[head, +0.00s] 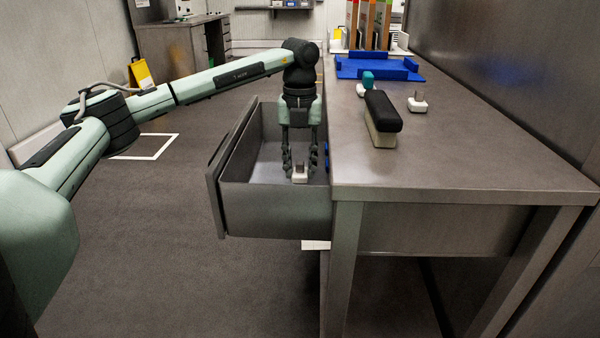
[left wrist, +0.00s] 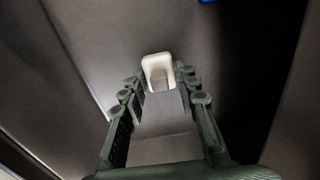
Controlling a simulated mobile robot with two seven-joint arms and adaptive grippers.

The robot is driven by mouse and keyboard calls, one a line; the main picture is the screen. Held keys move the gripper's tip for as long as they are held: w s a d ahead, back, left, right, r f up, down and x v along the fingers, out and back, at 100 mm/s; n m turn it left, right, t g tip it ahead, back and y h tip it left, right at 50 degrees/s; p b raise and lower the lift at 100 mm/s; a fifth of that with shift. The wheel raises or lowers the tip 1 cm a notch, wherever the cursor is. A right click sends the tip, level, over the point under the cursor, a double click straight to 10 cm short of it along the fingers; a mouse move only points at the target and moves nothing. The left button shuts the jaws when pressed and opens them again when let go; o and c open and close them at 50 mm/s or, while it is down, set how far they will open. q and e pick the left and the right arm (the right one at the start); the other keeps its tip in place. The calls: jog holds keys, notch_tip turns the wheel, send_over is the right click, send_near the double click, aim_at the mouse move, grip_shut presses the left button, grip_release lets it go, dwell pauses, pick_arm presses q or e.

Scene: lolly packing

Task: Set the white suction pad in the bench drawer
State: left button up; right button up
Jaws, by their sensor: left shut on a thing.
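The white suction pad (head: 300,177) is a small white block with a greyish top. My left gripper (head: 300,169) is shut on it, pointing down. The pad also shows between the fingertips in the left wrist view (left wrist: 153,63). The bench drawer (head: 274,209) is a grey metal box pulled open to the left of the bench. The gripper and pad are over the drawer's opening, near its near side wall. I cannot tell how far the pad is above the drawer floor. My right gripper is not in view.
The bench top (head: 460,165) carries a black-topped block (head: 383,112), a white-based piece (head: 417,104), a teal-topped piece (head: 368,80) and a blue tray (head: 378,74). Something blue (head: 326,148) shows at the drawer's bench side. The drawer's visible floor is mostly clear.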

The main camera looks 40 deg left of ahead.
aim_at(300, 162)
pick_arm(q)
jog(key=shift+f, duration=1)
jog(key=shift+f, duration=0.1)
jog(key=shift+f, duration=0.15)
jog(key=o, duration=1)
jog(key=shift+o, duration=0.2)
jog(key=shift+r, duration=0.2)
notch_tip(300, 162, up, 12)
jog(key=shift+r, duration=0.1)
